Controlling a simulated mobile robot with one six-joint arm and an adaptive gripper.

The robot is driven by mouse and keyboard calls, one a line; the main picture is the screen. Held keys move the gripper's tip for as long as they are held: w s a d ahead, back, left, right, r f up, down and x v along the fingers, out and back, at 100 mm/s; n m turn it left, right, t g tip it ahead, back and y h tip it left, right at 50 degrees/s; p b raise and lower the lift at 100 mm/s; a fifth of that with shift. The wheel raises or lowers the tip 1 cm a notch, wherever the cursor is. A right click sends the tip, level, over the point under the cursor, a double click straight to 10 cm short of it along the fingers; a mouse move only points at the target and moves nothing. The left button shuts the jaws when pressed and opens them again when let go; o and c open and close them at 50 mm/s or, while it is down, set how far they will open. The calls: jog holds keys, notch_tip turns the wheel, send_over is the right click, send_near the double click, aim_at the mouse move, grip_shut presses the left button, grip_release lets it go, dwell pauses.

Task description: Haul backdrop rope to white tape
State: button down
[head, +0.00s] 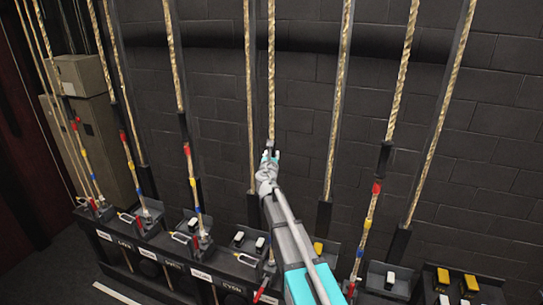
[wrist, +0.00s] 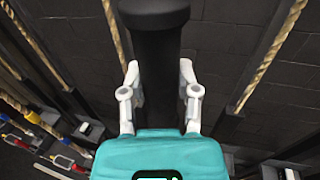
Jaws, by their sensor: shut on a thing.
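My gripper (head: 270,155) is shut on the black sleeve of a tan rope (head: 271,80) that hangs near the middle of the head view. In the wrist view the black sleeve (wrist: 153,60) stands upright between the two pale fingers of my gripper (wrist: 160,82). My arm covers the lower part of this rope, so I cannot see its tape marks. Neighbouring ropes carry coloured tape, such as the red and yellow marks on the rope to the right (head: 370,205) and on the rope to the left (head: 190,165). I cannot make out white tape on the held rope.
A dark rail with labelled lock boxes (head: 205,262) and levers runs along the floor below the ropes. More ropes (head: 340,90) hang close on both sides. Behind them is a dark block wall (head: 485,140). Grey cabinets (head: 85,75) stand at the left.

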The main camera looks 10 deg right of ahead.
jog(key=shift+r+p, duration=0.6)
jog(key=shift+r, duration=0.35)
jog(key=shift+c, duration=1.6)
grip_release()
jog(key=v, duration=1.2)
jog(key=shift+c, duration=0.2)
